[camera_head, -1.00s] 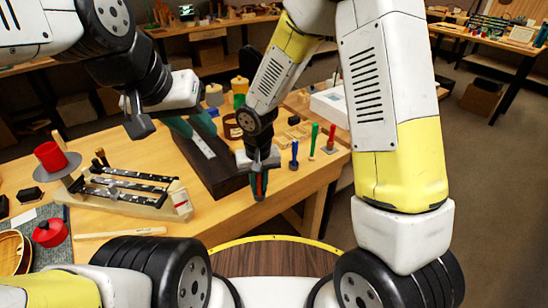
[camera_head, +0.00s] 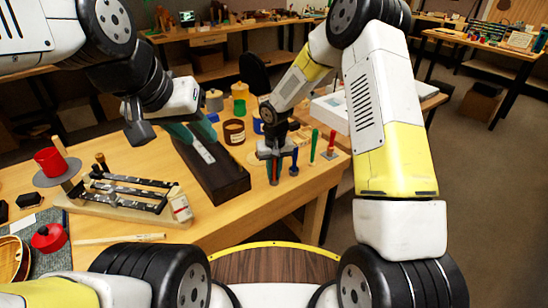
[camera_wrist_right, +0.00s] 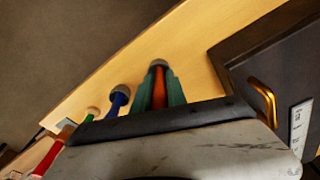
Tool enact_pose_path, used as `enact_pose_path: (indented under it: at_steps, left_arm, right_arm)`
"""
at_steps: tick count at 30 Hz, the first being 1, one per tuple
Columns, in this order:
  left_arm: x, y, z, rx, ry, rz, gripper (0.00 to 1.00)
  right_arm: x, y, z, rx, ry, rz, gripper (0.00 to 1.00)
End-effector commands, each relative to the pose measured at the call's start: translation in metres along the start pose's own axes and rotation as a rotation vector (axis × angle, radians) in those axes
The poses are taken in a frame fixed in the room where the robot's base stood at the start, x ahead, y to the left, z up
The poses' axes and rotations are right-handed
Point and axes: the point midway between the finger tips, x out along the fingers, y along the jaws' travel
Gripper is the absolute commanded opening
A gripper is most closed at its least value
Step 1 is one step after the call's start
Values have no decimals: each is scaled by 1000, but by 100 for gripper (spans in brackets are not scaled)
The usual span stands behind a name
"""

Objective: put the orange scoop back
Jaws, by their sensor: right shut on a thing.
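My right gripper (camera_head: 273,172) is shut on the orange scoop (camera_wrist_right: 159,90), whose handle shows between the teal fingers in the right wrist view. In the head view the gripper mostly hides it. It is beside the blue scoop (camera_head: 294,162), near the table's front edge. The green scoop (camera_head: 314,144) and red scoop (camera_head: 331,141) stand upright farther right. The blue scoop also shows in the right wrist view (camera_wrist_right: 118,101). How the orange scoop's lower end sits is hidden. My left gripper (camera_head: 192,132) is over the dark case, its teal fingers apart and apparently empty.
The long dark case (camera_head: 225,182) lies left of the right gripper. Behind are a brown jar (camera_head: 234,132) and a yellow canister (camera_head: 240,88). A wooden stand with dark bars (camera_head: 125,205), a small bottle (camera_head: 180,205) and a red pot (camera_head: 48,238) are at left.

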Motion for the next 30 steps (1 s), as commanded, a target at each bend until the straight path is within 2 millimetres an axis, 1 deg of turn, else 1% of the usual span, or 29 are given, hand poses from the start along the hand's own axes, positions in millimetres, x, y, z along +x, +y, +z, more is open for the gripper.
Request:
enact_pose_path:
  at_steps: [11, 12, 14, 15, 25, 28, 30]
  left_arm:
    - [0, 0, 0, 0, 0, 0, 35]
    - [0, 0, 0, 0, 0, 0, 35]
    - [0, 0, 0, 0, 0, 0, 35]
    - [0, 0, 0, 0, 0, 0, 35]
    - [0, 0, 0, 0, 0, 0, 35]
    - [0, 0, 0, 0, 0, 0, 35]
    - [0, 0, 0, 0, 0, 0, 35]
  right_arm:
    - [5, 0, 0, 0, 1, 0, 0]
    - [4, 0, 0, 0, 1, 0, 25]
    - [4, 0, 0, 0, 1, 0, 37]
    - [4, 0, 0, 0, 1, 0, 39]
    - [2, 0, 0, 1, 2, 0, 39]
    - [-8, 0, -1, 1, 4, 1, 39]
    - [-20, 0, -1, 1, 5, 1, 39]
